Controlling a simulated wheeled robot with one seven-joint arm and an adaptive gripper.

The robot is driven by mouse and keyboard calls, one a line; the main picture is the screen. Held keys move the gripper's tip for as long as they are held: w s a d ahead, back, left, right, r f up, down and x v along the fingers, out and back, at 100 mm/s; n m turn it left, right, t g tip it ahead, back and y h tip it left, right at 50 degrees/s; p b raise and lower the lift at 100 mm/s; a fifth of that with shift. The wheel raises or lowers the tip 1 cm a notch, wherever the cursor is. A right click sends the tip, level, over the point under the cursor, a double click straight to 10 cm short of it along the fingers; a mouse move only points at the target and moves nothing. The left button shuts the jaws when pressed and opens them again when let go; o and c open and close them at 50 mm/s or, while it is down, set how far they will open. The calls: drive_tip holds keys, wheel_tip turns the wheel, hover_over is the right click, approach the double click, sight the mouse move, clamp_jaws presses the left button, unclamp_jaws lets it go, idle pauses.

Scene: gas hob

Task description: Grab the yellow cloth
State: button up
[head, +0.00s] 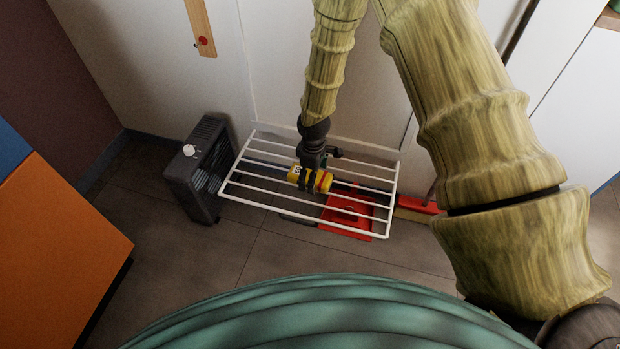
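A small yellow thing (325,181) with red and white marks is at the middle of a white wire rack (240,202). It looks like a short roll or bundle, and I cannot tell for sure that it is the cloth. My dark gripper (308,180) reaches down from above and is at the yellow thing, with its fingers overlapping it. The fingers are small and dark here, so I cannot tell whether they are closed on it. Part of the yellow thing is hidden behind the gripper.
A dark grey heater (192,172) with a white knob stands at the rack's left end. A red dustpan-like thing (345,222) lies below the rack. A pale wall (270,60) is close behind. An orange block (65,255) is at left. Tiled floor (215,260) is clear in front.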

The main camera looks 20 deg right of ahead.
drive_tip(key=c, duration=1.1)
